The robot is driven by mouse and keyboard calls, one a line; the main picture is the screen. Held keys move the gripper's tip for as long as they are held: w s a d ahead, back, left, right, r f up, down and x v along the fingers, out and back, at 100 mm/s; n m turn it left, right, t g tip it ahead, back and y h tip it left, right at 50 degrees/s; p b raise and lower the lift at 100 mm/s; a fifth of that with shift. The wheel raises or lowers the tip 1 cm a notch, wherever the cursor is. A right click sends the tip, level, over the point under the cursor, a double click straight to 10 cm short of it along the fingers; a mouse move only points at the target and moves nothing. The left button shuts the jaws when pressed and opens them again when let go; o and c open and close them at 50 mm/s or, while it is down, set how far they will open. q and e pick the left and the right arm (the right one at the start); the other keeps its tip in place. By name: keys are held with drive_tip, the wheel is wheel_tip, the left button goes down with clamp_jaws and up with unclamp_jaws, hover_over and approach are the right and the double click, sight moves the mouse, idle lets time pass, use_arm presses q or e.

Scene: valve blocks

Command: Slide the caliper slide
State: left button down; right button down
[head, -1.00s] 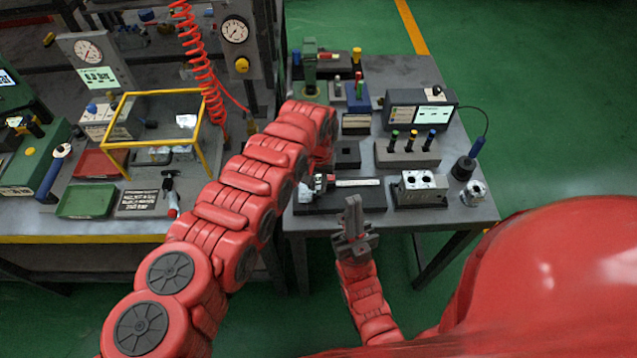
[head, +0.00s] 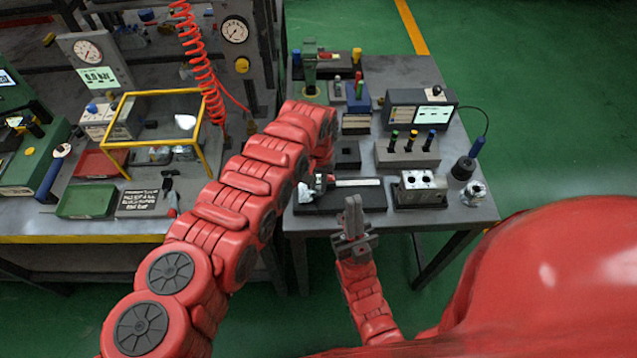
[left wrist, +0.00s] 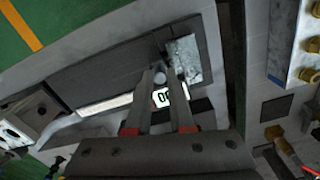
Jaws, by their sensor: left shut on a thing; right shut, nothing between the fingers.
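The caliper lies on a dark base block (head: 345,203) at the front of the right-hand table, its pale beam (head: 358,183) pointing right. In the left wrist view the beam (left wrist: 105,105) and the slide's display with dark digits (left wrist: 161,97) show between and beside my fingers. My left gripper (head: 318,184) reaches down over the left part of the caliper. In the left wrist view its fingertips (left wrist: 160,78) are shut on a small grey knob of the caliper slide. My right gripper (head: 352,204) is shut and empty, in front of the base block, pointing up in the picture.
A metal block with two holes (head: 420,188) stands right of the caliper. Behind it are a holder with several plugs (head: 408,152) and a display box (head: 420,110). A round metal part (head: 474,193) sits near the right edge. My left arm hides the table's left side.

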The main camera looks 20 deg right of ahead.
use_arm(q)
drive_tip(key=d+b, duration=0.1)
drive_tip(key=b, duration=0.1)
drive_tip(key=d+b, duration=0.1)
drive_tip(key=b, duration=0.1)
drive_tip(key=d+b, duration=0.1)
drive_tip(key=b, duration=0.2)
drive_tip(key=shift+s+d+f, duration=0.3)
drive_tip(key=shift+s+d, duration=0.1)
drive_tip(key=shift+s+d+r, duration=0.1)
drive_tip(key=shift+d+r, duration=0.05)
drive_tip(key=shift+r, duration=0.2)
drive_tip(key=c, duration=0.8)
unclamp_jaws()
wheel_tip(320, 180, up, 17)
drive_tip(key=b, duration=0.2)
drive_tip(key=shift+r, duration=0.2)
